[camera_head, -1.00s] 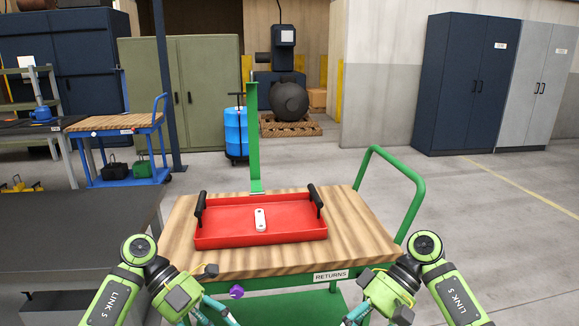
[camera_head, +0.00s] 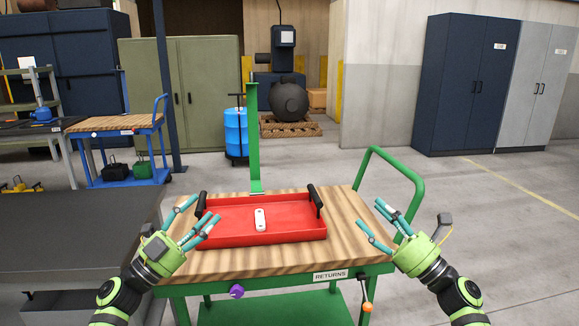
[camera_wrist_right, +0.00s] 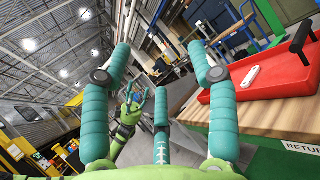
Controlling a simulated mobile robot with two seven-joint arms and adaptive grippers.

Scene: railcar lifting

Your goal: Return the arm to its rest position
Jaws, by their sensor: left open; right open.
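My left gripper (camera_head: 191,222) is open at the left of the returns cart, its fingers raised beside the red tray's left end. My right gripper (camera_head: 382,227) is open and empty at the cart's right side, apart from the tray. Its teal fingers (camera_wrist_right: 160,90) spread wide in the right wrist view, with nothing between them. My left arm (camera_wrist_right: 131,112) shows beyond them. The red tray (camera_head: 222,237) with two black handles lies on the wooden cart top (camera_head: 345,220); a small white object (camera_head: 260,219) lies in it. The tray also shows in the right wrist view (camera_wrist_right: 262,86).
The green cart frame (camera_head: 412,190) has a push handle at right and an upright post (camera_head: 253,140) behind the tray. A purple knob (camera_head: 236,291) and an orange-tipped lever (camera_head: 367,306) are on its front. A dark table (camera_head: 70,240) stands left. Open floor lies right.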

